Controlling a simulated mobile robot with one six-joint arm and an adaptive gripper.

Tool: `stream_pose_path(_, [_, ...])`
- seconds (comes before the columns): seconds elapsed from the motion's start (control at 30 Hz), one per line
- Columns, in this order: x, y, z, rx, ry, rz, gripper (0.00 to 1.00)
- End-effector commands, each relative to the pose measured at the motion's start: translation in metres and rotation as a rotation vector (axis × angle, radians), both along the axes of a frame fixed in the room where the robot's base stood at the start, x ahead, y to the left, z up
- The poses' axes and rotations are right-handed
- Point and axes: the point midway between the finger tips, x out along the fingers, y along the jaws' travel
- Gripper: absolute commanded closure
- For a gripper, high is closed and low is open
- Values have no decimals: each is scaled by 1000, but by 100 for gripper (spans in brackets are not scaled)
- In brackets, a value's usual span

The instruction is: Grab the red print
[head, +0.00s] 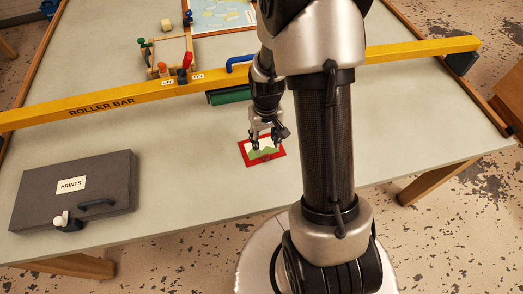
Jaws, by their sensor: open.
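The red print (249,158) lies flat on the grey table, a small card with a red border and a white and green picture inside. My gripper (268,147) is open and points down over the print, at its upper and middle part. The fingers hide some of the print. I cannot tell whether the fingertips touch the print or hang just above it.
A yellow roller bar (130,99) with a green roller (231,96) crosses the table behind the print. A dark grey box labelled PRINTS (75,190) sits at the left. A wooden frame (172,52) stands behind the bar. The table right of my arm is clear.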

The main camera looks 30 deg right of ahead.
Motion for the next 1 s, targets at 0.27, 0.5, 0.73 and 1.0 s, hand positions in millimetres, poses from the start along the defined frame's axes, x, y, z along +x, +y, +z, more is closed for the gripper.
stream_pose_path(0.27, [0, 0, -40, 0, 1, 0, 57])
stream_pose_path(0.5, [-1, -2, -55, 0, 1, 0, 57])
stream_pose_path(0.73, [-2, -5, -90, 0, 2, 1, 57])
stream_pose_path(1.0, [-2, -6, -93, 0, 0, 0, 57])
